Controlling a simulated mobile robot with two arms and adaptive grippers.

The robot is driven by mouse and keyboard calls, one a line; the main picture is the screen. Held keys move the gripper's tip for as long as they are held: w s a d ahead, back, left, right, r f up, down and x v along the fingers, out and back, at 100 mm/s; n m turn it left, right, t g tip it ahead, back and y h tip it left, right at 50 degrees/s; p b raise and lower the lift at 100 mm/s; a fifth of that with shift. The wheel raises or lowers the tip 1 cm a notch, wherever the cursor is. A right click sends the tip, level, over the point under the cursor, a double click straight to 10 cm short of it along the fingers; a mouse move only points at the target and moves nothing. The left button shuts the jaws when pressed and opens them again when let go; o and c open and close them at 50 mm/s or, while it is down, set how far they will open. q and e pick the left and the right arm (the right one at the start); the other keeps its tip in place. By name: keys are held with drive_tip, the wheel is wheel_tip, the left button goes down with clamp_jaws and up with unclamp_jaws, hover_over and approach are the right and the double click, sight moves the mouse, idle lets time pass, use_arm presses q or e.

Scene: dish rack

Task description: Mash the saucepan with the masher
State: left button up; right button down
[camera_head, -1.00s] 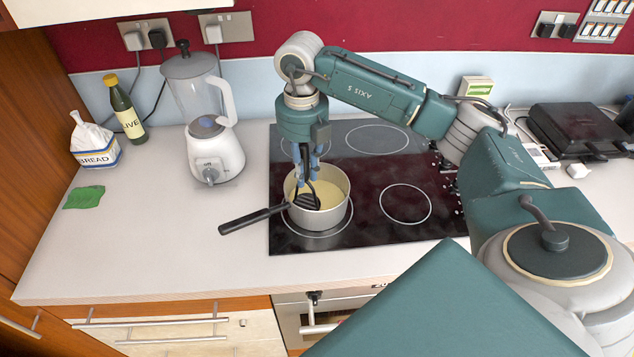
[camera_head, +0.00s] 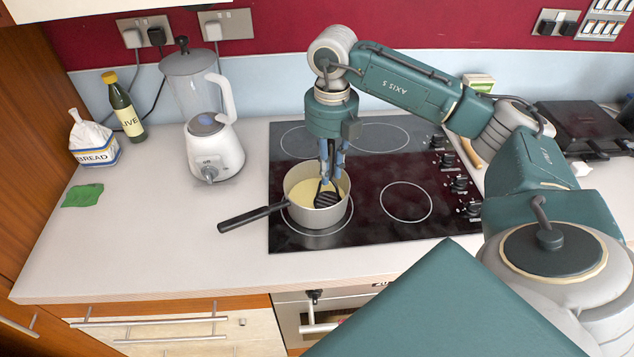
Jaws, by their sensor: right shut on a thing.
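The saucepan (camera_head: 302,216) stands on the front left ring of the hob, with its black handle (camera_head: 252,219) pointing left. Pale yellow contents (camera_head: 303,193) show inside it. The black masher (camera_head: 327,198) has its slotted head inside the pan, at the right side. My right gripper (camera_head: 330,173) is just above the pan, pointing down and shut on the masher. The fingers hide part of the masher's upper end. My left gripper is not in view.
The black hob (camera_head: 360,230) has free rings behind and right of the pan. A blender (camera_head: 212,150), a bottle (camera_head: 124,108), a bread bag (camera_head: 93,141) and a green cloth (camera_head: 83,195) stand or lie to the left. The worktop (camera_head: 150,255) front left is clear.

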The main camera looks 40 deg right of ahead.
drive_tip(key=shift+f+b, duration=0.6)
drive_tip(key=shift+f, duration=0.1)
drive_tip(key=shift+r, duration=0.1)
drive_tip(key=shift+w, duration=0.15)
drive_tip(key=shift+w+r, duration=0.2)
drive_tip(key=shift+w, duration=0.15)
drive_tip(key=w, duration=0.2)
drive_tip(key=w+r+p, duration=0.1)
drive_tip(key=w, duration=0.1)
drive_tip(key=shift+w+d, duration=0.1)
drive_tip(key=shift+w, duration=0.15)
